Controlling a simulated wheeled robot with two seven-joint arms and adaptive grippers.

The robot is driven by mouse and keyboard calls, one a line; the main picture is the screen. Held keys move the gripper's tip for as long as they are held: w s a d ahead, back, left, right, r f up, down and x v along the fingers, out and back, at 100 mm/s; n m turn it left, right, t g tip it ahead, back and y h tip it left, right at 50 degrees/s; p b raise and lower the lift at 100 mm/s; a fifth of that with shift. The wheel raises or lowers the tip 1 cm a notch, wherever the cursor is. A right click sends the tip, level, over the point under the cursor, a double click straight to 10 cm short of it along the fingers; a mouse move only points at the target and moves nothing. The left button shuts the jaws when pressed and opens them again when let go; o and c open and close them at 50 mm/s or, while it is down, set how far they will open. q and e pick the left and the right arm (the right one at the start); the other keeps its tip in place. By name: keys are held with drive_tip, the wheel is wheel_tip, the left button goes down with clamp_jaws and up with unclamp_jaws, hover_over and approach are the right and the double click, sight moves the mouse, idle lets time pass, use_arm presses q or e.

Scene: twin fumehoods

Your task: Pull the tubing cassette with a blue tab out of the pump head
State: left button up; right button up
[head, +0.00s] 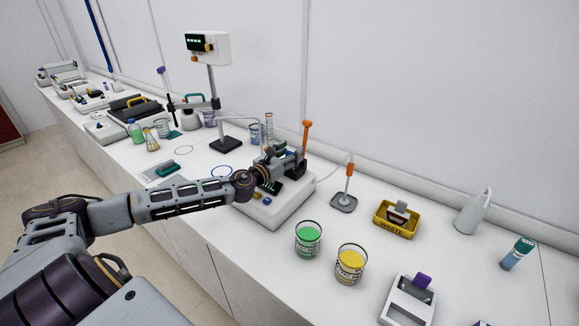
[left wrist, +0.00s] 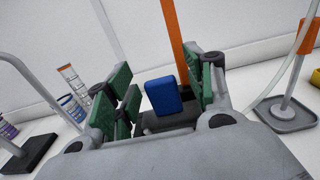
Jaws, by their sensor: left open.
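In the left wrist view the blue tab (left wrist: 163,95) stands upright between the green-padded fingers of my left gripper (left wrist: 160,98), with visible gaps to the pads. The cassette body below the tab is mostly hidden by the gripper. An orange lever (left wrist: 174,30) rises behind the tab. In the head view my left gripper (head: 275,172) is over the pump (head: 268,212), a pale box with a dark head, and covers the tab there. The orange lever (head: 306,135) stands upright at the pump's back right. My right gripper is not in view.
Green (head: 308,240) and yellow (head: 350,265) beakers stand right of the pump. A grey stand (head: 344,203) with an orange top and tubing is behind them. A yellow waste tray (head: 396,219) is further right. Left of the pump stand a stirrer (head: 226,144) and glassware. The counter between is partly clear.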

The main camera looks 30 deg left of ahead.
use_arm(q)
drive_tip(key=shift+c, duration=0.3)
drive_tip(key=c, duration=1)
drive_tip(key=shift+r, duration=0.85)
wheel_tip(320, 180, up, 7)
drive_tip(key=shift+f+p, duration=0.15)
drive_tip(key=shift+p, duration=0.5)
drive_tip(key=shift+r, duration=0.95)
drive_tip(key=shift+r+p, duration=1.4)
drive_tip(key=shift+p, duration=0.2)
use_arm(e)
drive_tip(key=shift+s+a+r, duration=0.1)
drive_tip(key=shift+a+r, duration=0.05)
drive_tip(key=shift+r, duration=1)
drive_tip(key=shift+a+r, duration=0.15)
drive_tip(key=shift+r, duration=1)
